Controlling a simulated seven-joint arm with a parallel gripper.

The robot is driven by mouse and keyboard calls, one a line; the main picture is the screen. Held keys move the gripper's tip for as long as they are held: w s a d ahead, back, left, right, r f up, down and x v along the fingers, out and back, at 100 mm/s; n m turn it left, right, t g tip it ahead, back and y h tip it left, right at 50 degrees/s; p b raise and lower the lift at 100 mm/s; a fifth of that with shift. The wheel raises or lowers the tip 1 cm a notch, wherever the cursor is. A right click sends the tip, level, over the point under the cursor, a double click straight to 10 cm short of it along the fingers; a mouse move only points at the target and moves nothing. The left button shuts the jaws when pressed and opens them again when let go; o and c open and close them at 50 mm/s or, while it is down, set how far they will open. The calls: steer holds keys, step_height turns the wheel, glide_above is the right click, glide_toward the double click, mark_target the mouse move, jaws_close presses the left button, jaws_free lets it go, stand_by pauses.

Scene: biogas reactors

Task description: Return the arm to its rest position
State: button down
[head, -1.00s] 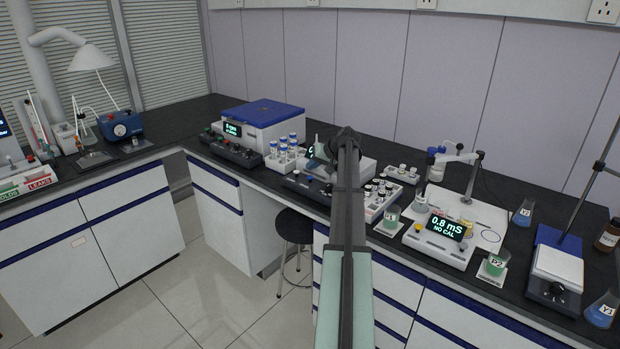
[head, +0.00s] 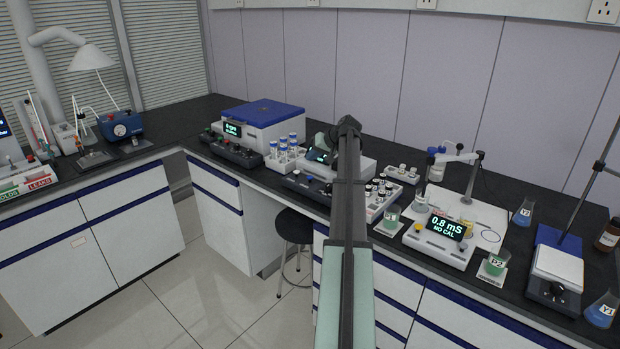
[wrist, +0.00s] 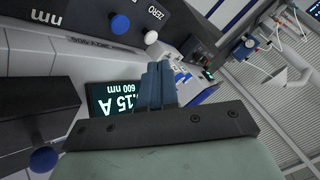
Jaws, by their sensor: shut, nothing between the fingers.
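In the wrist view my gripper (wrist: 156,84) is shut, its two dark fingers together with nothing between them. A lit display (wrist: 115,100) reading "600 nm" shows behind the fingers, and a grey panel with blue and white knobs lies beyond. In the head view my dark arm (head: 349,200) reaches forward over the bench edge. Its far end is above the photometer-like device (head: 345,172) in the middle of the bench. My fingers cannot be made out clearly there. The gripper looks apart from the device.
A white vial rack (head: 380,198) and a conductivity meter (head: 439,236) reading 0.8 mS stand right of the arm. A blue-lidded centrifuge (head: 262,124) stands left. A stool (head: 293,228) is below the bench.

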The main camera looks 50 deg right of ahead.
stand_by(0.3)
steer(key=w+a+f+n+g, duration=0.1)
steer(key=w+a+f, duration=0.1)
steer(key=a+f, duration=0.6)
steer(key=w+a+f+g+y, duration=0.1)
steer(key=w+a+f, duration=0.25)
steer(key=a, duration=0.75)
steer(key=w+a+f+n+g, duration=0.1)
steer(key=w+a+f+g, duration=0.1)
steer(key=a+f, duration=0.6)
steer(key=s+a+f+n+g, duration=0.1)
steer(key=s+a+f, duration=0.25)
steer(key=a, duration=0.65)
steer(key=s+a+f+n+g, duration=0.15)
steer(key=a+f, duration=0.35)
steer(key=a, duration=0.6)
steer(key=s+a+f+n+g, duration=0.1)
steer(key=s+a+f, duration=0.25)
steer(key=a, duration=0.65)
steer(key=s+a+f+n+g+h, duration=0.2)
steer(key=s+a+f, duration=0.3)
steer(key=s+a, duration=0.55)
steer(key=s+f+g, duration=0.3)
steer(key=s+f, duration=0.7)
steer(key=s, duration=0.4)
steer(key=s+f+g, duration=0.3)
steer(key=s+f, duration=0.8)
steer(key=s, duration=0.4)
steer(key=shift+s+a, duration=0.3)
steer(key=shift+a, duration=0.05)
